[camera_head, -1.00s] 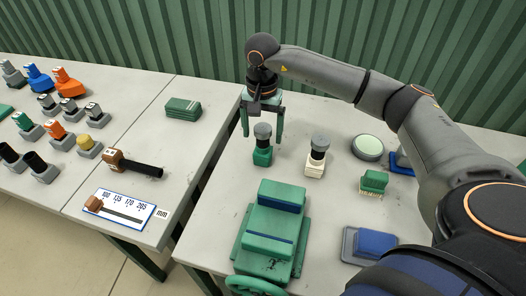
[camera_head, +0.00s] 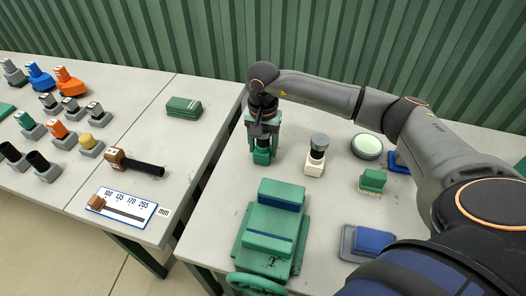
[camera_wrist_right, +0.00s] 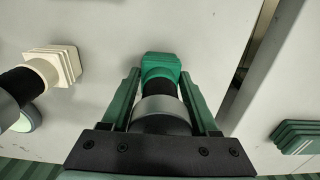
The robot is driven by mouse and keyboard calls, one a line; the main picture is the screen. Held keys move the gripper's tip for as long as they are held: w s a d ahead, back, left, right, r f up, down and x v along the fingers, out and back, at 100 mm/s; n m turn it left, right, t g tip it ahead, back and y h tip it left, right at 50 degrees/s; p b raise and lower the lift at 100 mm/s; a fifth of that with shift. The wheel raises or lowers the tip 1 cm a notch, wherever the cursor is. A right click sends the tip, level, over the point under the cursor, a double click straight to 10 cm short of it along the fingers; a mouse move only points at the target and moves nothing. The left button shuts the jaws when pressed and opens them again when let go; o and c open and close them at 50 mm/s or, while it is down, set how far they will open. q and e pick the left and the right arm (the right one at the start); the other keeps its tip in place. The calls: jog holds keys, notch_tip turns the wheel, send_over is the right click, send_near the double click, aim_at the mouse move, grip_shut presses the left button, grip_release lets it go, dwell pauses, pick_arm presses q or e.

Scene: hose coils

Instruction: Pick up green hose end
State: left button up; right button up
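The green hose end (camera_head: 262,157) stands upright on the right-hand table, with a green block-shaped foot, a black middle and a grey cap. My right gripper (camera_head: 262,146) is lowered over it from above, with one green finger on each side. In the right wrist view the green foot (camera_wrist_right: 161,67) shows between the fingertips of the gripper (camera_wrist_right: 160,80), and the grey cap (camera_wrist_right: 161,108) sits between the fingers. The fingers look apart, with narrow gaps beside the hose end, so it does not look clamped. My left gripper is not in view.
A cream hose end (camera_head: 316,157) with a grey cap stands close to the right. A round pale-green dish (camera_head: 367,147), a green brush (camera_head: 372,181) and a green vise-like fixture (camera_head: 272,235) are nearby. Green pads (camera_head: 183,107) lie on the left table.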

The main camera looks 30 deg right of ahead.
grip_shut()
jog(key=shift+r, duration=0.15)
dwell(0.4)
